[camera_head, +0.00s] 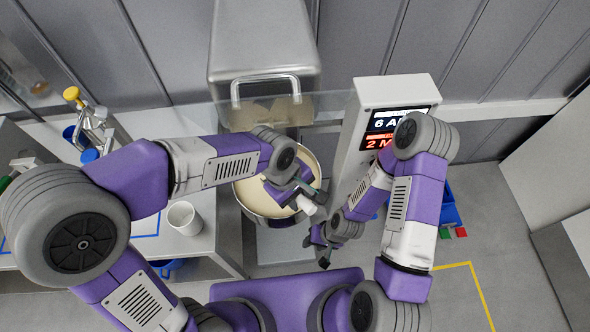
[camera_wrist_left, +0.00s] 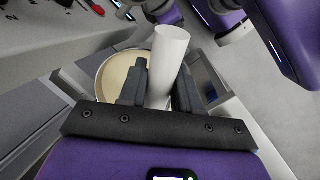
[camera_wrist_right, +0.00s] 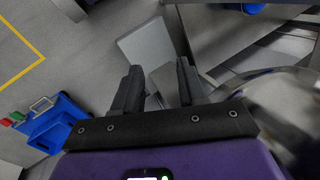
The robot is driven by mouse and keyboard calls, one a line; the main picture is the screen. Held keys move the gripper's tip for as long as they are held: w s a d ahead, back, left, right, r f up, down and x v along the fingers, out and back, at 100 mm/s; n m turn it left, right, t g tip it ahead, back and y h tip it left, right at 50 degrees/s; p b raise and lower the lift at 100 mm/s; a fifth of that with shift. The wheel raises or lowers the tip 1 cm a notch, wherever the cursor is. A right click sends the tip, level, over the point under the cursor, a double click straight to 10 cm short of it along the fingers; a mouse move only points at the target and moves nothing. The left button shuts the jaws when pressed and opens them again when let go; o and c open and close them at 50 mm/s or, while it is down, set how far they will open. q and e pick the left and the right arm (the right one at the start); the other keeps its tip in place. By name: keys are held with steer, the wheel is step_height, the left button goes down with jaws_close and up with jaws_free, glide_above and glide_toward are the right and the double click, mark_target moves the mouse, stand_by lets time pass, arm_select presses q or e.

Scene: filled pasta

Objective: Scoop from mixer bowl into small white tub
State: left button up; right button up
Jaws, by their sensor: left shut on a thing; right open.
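The steel mixer bowl (camera_head: 243,203) holds a pale cream mass (camera_head: 250,190) and stands below the mixer head. My left gripper (camera_head: 303,190) is over the right part of the bowl, shut on a white cylindrical handle (camera_head: 308,206). The handle (camera_wrist_left: 171,50) stands between the fingers in the left wrist view; its far end is hidden, so I cannot tell whether it touches the mass. The small white tub (camera_head: 184,217) stands upright on the side table, left of the bowl. My right gripper (camera_head: 324,252) is open and empty, low and right of the bowl; its spread fingers show in the right wrist view (camera_wrist_right: 160,80).
The grey mixer (camera_head: 262,45) with its clear guard rises behind the bowl. A display column (camera_head: 385,92) stands to its right. Blue bins (camera_wrist_right: 55,125) sit on the floor at the right. The side table (camera_head: 150,247) holds bottles with yellow and blue caps.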

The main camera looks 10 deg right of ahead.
arm_select(q)
steer(key=shift+s+f, duration=0.1)
steer(key=shift+s, duration=0.3)
steer(key=shift+f+b, duration=0.3)
steer(key=shift+b, duration=0.1)
steer(key=a+b+x, duration=0.2)
steer(key=b+x, duration=0.8)
steer(key=x, duration=0.1)
steer(key=shift+a+f, duration=0.35)
steer(key=shift+f, duration=0.3)
arm_select(e)
step_height(320, 180, down, 10)
steer(key=shift+s+f, duration=0.25)
steer(key=shift+s, duration=0.05)
arm_select(q)
steer(key=shift+w+r, duration=0.1)
steer(key=shift+w, duration=0.05)
steer(key=d+p+v, duration=0.1)
steer(key=p+v, duration=0.5)
steer(key=v, duration=0.1)
steer(key=d+p+v, duration=0.1)
steer(key=p+v, duration=0.2)
steer(key=shift+d+r, duration=0.25)
steer(key=shift+r, duration=0.4)
arm_select(e)
step_height(320, 180, up, 9)
arm_select(q)
steer(key=shift+f, duration=0.1)
arm_select(e)
steer(key=shift+f, duration=0.1)
